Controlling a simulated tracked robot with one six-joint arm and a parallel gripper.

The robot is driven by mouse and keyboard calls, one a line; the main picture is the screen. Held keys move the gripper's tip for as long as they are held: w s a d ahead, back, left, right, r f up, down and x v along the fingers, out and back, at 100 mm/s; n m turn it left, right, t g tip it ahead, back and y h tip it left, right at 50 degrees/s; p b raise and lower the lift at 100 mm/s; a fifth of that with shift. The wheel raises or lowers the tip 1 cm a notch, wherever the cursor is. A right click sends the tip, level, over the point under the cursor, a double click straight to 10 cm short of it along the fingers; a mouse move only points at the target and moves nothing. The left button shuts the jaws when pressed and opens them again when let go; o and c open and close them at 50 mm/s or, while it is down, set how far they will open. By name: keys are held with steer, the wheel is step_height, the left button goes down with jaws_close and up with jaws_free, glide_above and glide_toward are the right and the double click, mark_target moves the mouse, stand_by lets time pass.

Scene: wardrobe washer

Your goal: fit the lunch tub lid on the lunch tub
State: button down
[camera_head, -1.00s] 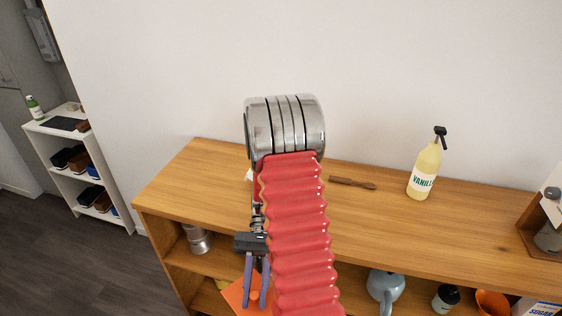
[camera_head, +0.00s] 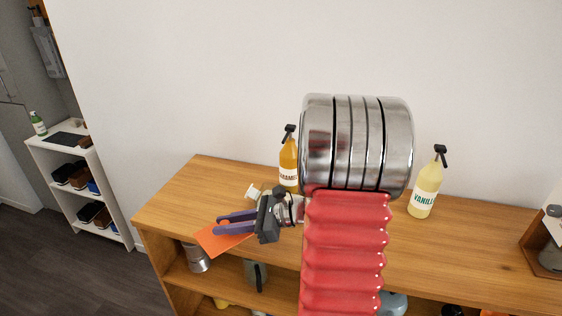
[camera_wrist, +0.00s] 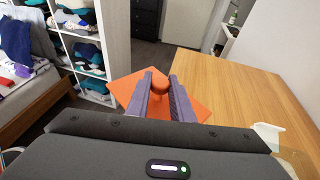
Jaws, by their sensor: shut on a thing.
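The lunch tub lid (camera_head: 215,243) is a flat orange square with a round knob on top. My gripper (camera_head: 218,223) is shut on the knob and holds the lid at the left part of the wooden counter, near its front edge. In the wrist view the lid (camera_wrist: 124,88) lies beyond the purple fingers, with the knob (camera_wrist: 160,84) between them. I cannot clearly make out the lunch tub. A small pale object (camera_head: 253,191) on the counter behind my gripper is partly hidden; I cannot tell whether it is the tub.
The wooden counter (camera_head: 200,185) has bare room at its left end. A caramel bottle (camera_head: 289,160) stands behind my arm, and a vanilla bottle (camera_head: 427,185) stands to the right. Open shelves below hold a metal pot (camera_head: 197,258). A white shelf (camera_head: 80,150) stands far left.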

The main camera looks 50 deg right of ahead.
steer(key=d+r+m+t+h, duration=0.1)
steer(key=d+r+m+h, duration=0.2)
steer(key=d, duration=0.4)
steer(key=d+r+m+t+h, duration=0.1)
steer(key=d+r+m+h, duration=0.2)
steer(key=d+h, duration=0.3)
steer(key=d+r+m+h, duration=0.3)
steer(key=d+m+h, duration=0.1)
steer(key=d, duration=0.4)
steer(key=shift+w+d+r+m+t+h, duration=0.2)
steer(key=shift+w+r+m+t+h, duration=0.1)
steer(key=shift+w+m+t, duration=0.25)
steer(key=shift+s, duration=0.15)
step_height(320, 180, down, 8)
steer(key=shift+s, duration=0.15)
steer(key=shift+f, duration=0.75)
stand_by(1.4)
steer(key=c, duration=1.2)
jaws_free()
